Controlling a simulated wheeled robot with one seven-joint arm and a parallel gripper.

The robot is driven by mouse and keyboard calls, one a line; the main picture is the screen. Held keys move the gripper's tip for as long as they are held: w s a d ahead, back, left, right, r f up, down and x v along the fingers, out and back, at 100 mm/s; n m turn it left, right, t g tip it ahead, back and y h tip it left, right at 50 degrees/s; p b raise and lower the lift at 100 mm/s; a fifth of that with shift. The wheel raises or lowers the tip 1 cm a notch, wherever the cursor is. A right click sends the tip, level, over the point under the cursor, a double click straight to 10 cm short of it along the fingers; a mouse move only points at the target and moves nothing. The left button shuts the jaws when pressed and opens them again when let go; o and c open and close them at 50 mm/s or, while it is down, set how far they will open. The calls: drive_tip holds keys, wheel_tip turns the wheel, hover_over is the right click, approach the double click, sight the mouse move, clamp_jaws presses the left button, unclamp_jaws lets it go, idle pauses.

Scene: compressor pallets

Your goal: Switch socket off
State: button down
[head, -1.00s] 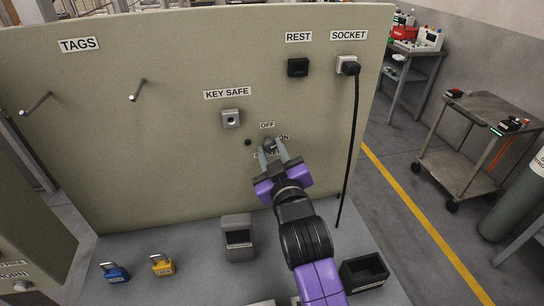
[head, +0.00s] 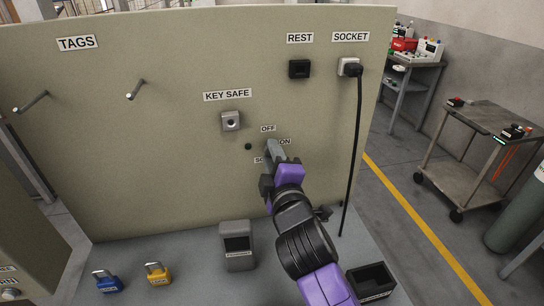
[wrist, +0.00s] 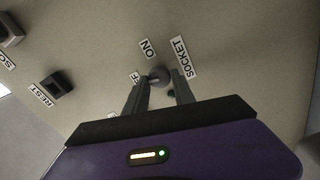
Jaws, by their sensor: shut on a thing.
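The socket switch is a round grey knob (wrist: 158,75) on the beige panel, between the OFF label (head: 268,128) and the ON label (head: 285,142), with a partly hidden SOCKET label (wrist: 184,57) beside it. My gripper (head: 274,146) is shut on the knob, with one finger on each side of it in the wrist view (wrist: 160,84). In the head view my fingers hide the knob, and its pointing direction cannot be told. The socket (head: 344,67) at upper right has a black plug (head: 353,70) in it, its cable hanging down.
A small dark round lamp (head: 248,146) is left of the switch. The key safe (head: 231,121) and the black rest holder (head: 299,69) are above. Blue (head: 108,282) and yellow (head: 157,273) padlocks, a grey box (head: 237,246) and a black bin (head: 370,281) stand below.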

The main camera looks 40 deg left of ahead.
drive_tip(key=shift+f+n, duration=0.1)
drive_tip(key=shift+n, duration=1.4)
drive_tip(key=shift+s, duration=0.1)
drive_tip(key=c, duration=1.1)
unclamp_jaws()
drive_tip(key=shift+o, duration=0.2)
drive_tip(key=shift+d, duration=0.1)
drive_tip(key=b+v, duration=0.1)
drive_tip(key=v, duration=0.6)
drive_tip(key=shift+s+d, duration=0.15)
drive_tip(key=shift+s, duration=0.1)
